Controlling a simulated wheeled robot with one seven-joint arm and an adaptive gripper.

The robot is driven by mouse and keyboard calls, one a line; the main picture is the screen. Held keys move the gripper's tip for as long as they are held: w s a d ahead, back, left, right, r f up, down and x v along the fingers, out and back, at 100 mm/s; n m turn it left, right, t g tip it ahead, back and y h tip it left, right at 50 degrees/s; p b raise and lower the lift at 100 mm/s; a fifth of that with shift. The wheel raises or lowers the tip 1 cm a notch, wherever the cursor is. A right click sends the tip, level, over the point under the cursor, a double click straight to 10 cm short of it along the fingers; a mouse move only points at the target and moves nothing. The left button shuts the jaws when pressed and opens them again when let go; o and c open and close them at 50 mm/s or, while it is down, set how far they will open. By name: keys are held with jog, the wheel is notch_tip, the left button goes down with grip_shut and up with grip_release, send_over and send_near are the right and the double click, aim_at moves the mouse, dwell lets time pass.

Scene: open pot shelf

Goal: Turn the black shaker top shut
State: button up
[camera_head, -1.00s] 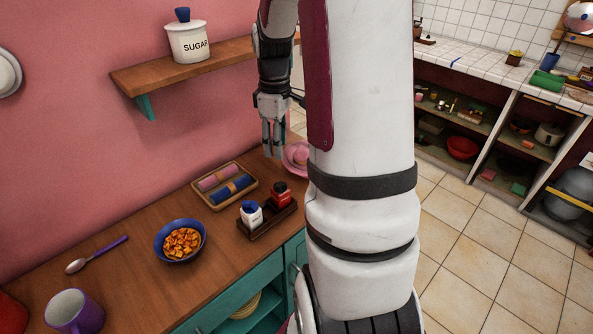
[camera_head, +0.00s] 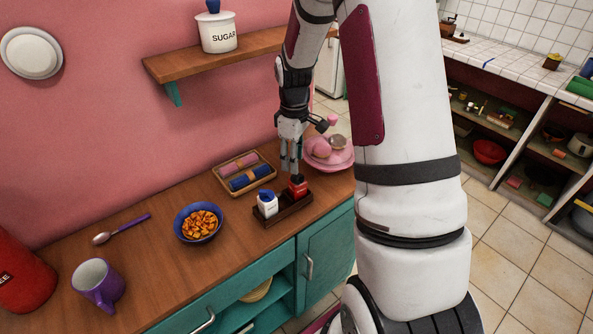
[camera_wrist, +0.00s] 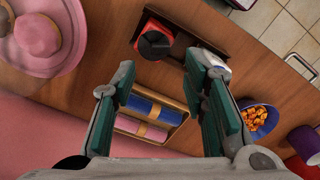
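The red shaker (camera_head: 298,187) stands in a dark wooden caddy (camera_head: 284,214) on the counter. Its black top (camera_wrist: 154,44) shows from above in the wrist view, just beyond and between my fingertips. My gripper (camera_head: 290,172) points down over the red shaker, and in the head view its fingers partly hide the top. In the wrist view my gripper (camera_wrist: 162,62) is open with nothing between the fingers. A white shaker with a blue top (camera_head: 266,203) stands beside the red one; in the wrist view my right finger mostly hides it. I cannot tell how far the black top is turned.
A tray with rolled pink and blue cloths (camera_head: 246,176) lies behind the caddy. A blue bowl of orange cubes (camera_head: 198,224) is to the left. Pink dishes (camera_head: 328,152) stand at the right. A wall shelf (camera_head: 216,52) with a sugar jar (camera_head: 218,31) hangs upper left.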

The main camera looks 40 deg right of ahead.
aim_at(294, 175)
jog(key=shift+f, duration=2.65)
grip_shut()
